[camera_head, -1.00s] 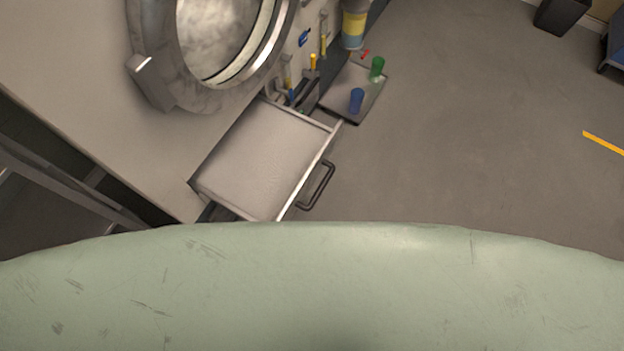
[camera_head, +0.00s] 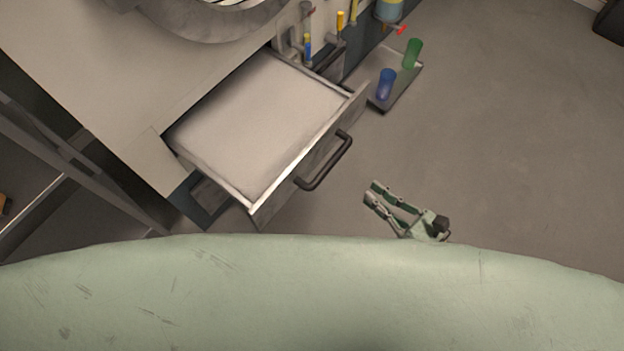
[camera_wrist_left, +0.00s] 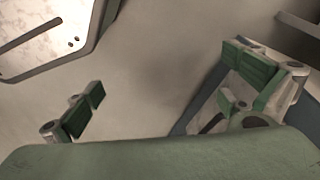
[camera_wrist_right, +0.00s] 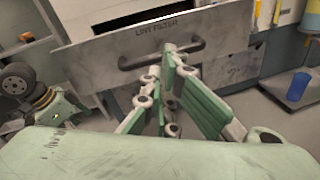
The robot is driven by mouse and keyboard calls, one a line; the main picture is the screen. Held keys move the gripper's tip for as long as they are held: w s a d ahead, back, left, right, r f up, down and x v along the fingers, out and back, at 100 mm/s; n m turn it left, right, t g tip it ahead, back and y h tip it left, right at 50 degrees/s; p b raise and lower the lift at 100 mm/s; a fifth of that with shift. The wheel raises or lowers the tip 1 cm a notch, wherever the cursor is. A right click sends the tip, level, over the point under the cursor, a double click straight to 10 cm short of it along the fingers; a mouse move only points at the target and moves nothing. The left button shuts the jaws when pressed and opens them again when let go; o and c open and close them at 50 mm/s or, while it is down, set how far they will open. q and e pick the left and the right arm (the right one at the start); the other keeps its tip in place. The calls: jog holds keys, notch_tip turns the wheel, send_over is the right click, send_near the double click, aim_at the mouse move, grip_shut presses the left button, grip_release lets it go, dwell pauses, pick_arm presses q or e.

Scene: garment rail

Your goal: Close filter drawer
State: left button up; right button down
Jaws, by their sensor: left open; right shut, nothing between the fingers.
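The filter drawer (camera_head: 255,125) is pulled out of the machine, its light top surface showing in the head view. Its front panel carries a dark handle (camera_head: 327,162). In the right wrist view the drawer front (camera_wrist_right: 218,62) reads "LINT FILTER", with the handle (camera_wrist_right: 160,54) across it. My right gripper (camera_head: 370,192) is in front of the drawer, below and right of the handle in the head view. Its fingers are shut and empty, pointing toward the drawer front; contact cannot be told. My left gripper (camera_wrist_left: 165,90) is open and empty near a pale surface, and is outside the head view.
A tray (camera_head: 403,92) with a blue cup (camera_head: 386,84) and a green cup (camera_head: 412,53) lies right of the drawer. Valves and a yellow-blue container (camera_head: 390,10) are above it. The floor (camera_head: 500,140) at right is clear.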

jog(key=s+a+r+n+g+y+b, duration=0.1)
jog(key=s+a+r+n+y, duration=0.15)
jog(key=n, duration=0.35)
send_near(301, 161)
jog(key=shift+y, duration=0.25)
jog(key=x, duration=0.6)
jog(key=shift+d, duration=0.1)
pick_arm(q)
jog(key=shift+s+f, duration=0.25)
jog(key=shift+f, duration=0.95)
pick_arm(e)
jog(key=shift+w+a, duration=0.3)
jog(key=shift+a, duration=0.2)
pick_arm(q)
jog(key=shift+w, duration=0.1)
